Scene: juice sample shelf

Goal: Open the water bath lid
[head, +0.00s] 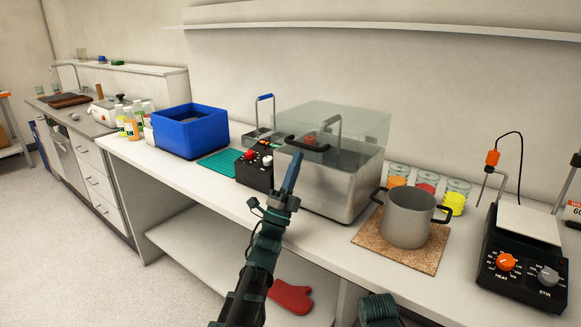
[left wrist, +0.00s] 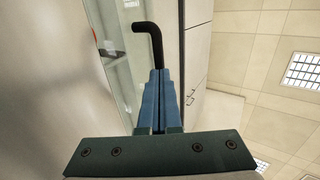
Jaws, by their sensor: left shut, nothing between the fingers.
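The water bath (head: 330,185) is a metal box on the bench. Its clear lid (head: 350,115) sits over the top, with a black handle (head: 308,145) at the front left. My left gripper (head: 293,163) is shut and empty, its blue fingers pointing up in front of the bath's front left side, near the handle. In the left wrist view, the shut fingers (left wrist: 160,85) point at a bent black handle (left wrist: 150,35) just beyond the tips. I cannot tell whether they touch it. My right gripper does not show.
A pot (head: 408,218) stands on a cork mat right of the bath, with beakers of coloured liquid (head: 425,180) behind. A black control box (head: 254,168) and blue bin (head: 190,130) stand left. A hotplate (head: 520,250) is far right. A wall shelf (head: 400,25) runs above.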

